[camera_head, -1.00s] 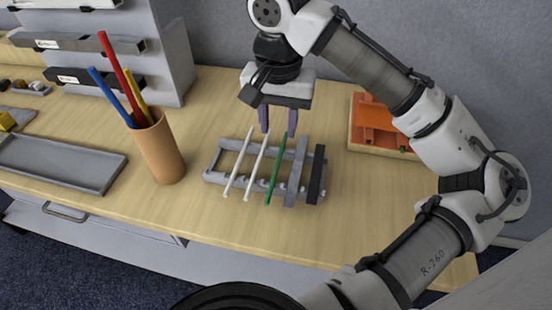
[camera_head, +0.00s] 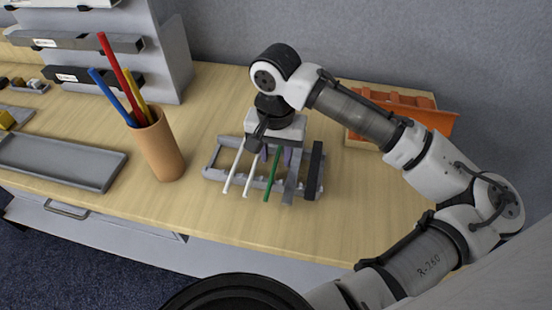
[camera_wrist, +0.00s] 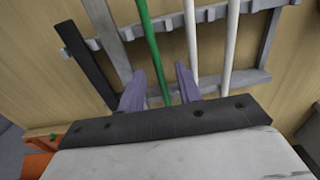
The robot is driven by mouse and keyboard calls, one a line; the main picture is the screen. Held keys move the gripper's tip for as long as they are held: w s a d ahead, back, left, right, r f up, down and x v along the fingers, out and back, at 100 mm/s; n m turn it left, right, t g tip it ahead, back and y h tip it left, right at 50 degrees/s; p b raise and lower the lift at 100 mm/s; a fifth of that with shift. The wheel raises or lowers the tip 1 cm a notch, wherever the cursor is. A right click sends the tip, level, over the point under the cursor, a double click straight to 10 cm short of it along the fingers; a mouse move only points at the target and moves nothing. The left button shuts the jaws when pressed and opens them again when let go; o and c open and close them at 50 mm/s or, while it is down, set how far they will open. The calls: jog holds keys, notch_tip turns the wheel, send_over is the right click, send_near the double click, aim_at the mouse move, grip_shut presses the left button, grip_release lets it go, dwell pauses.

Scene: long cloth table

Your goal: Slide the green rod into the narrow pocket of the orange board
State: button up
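The green rod (camera_head: 271,178) lies across the notched grey rack (camera_head: 214,172), to the right of two white rods. My gripper (camera_head: 277,155) is low over the rod's far end. In the wrist view my gripper (camera_wrist: 159,82) is open, with one purple finger on each side of the green rod (camera_wrist: 151,40); I see gaps between the fingers and rod. The orange board (camera_head: 432,112) is at the back right, partly behind my arm; its narrow pocket cannot be made out. A bit of orange (camera_wrist: 35,165) shows at the wrist view's lower left.
The white rods (camera_head: 236,165) lie close beside the green one. A brown cup (camera_head: 160,150) holds red, blue and yellow rods. A grey tray (camera_head: 65,165) lies left.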

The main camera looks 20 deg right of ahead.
jog(key=shift+c, duration=0.4)
grip_shut()
